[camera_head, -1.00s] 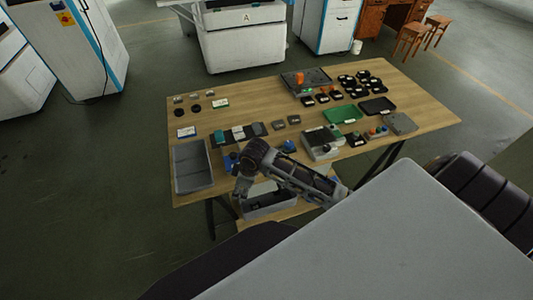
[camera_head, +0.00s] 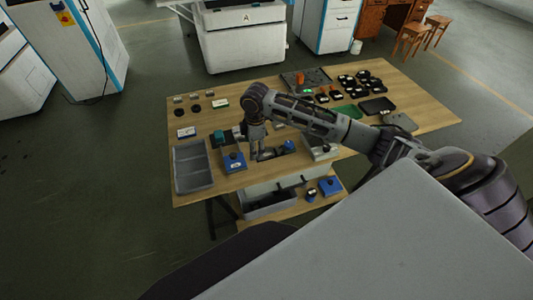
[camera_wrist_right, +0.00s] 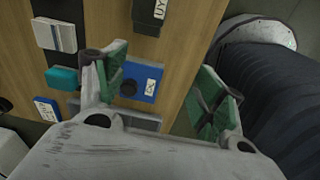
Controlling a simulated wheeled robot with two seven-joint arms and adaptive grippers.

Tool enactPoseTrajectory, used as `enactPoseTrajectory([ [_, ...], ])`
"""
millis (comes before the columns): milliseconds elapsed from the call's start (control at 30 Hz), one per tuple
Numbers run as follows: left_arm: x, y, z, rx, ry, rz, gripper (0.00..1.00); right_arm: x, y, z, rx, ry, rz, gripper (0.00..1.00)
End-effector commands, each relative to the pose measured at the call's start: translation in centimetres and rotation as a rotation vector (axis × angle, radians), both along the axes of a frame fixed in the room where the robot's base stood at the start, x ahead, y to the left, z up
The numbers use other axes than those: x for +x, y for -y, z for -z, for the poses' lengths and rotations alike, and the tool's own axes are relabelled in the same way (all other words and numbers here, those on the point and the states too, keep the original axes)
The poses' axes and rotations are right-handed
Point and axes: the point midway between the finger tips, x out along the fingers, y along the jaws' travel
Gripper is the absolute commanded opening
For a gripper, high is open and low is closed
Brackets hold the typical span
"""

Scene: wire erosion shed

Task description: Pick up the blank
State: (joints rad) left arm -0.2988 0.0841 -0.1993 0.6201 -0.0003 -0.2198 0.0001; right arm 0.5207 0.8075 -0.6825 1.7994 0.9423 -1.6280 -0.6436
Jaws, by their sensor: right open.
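No piece is plainly marked as the blank. Small grey metal blocks lie on the table, one (camera_head: 278,125) beside my right forearm and others (camera_head: 178,99) at the back left. My right gripper (camera_head: 259,157) points down over the front of the table, open and empty. In the right wrist view its green-padded fingers (camera_wrist_right: 165,88) are wide apart. A blue block with a black knob and white label (camera_wrist_right: 143,82) shows between and beyond them; it is also in the head view (camera_head: 234,163). My forearm hides part of the table's middle. My left gripper is not in view.
A teal block (camera_wrist_right: 62,77) and a grey-white block on a dark base (camera_wrist_right: 55,35) are near the gripper. A grey bin (camera_head: 270,206) sits low at the front. Black trays (camera_head: 378,105) lie at right.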

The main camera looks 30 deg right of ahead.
Motion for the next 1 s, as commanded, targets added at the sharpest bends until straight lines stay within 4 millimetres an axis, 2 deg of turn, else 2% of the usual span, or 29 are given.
enactPoseTrajectory([
  [33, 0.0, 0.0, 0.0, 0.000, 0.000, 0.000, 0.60, 0.5, 1.1, -0.8, -0.013, -0.003, -0.005, 0.70],
  [200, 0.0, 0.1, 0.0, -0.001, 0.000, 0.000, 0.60, 1.3, 3.8, -2.9, -0.035, -0.027, -0.034, 0.70],
  [400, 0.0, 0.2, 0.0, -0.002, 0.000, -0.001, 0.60, 1.8, 5.8, -4.6, -0.046, -0.048, -0.052, 0.70],
  [833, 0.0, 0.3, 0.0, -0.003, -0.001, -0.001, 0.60, 1.8, 6.2, -4.9, -0.046, -0.053, -0.056, 0.70],
  [1000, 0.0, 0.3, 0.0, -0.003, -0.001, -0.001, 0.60, 1.8, 6.2, -4.4, -0.046, -0.054, -0.056, 0.70],
])
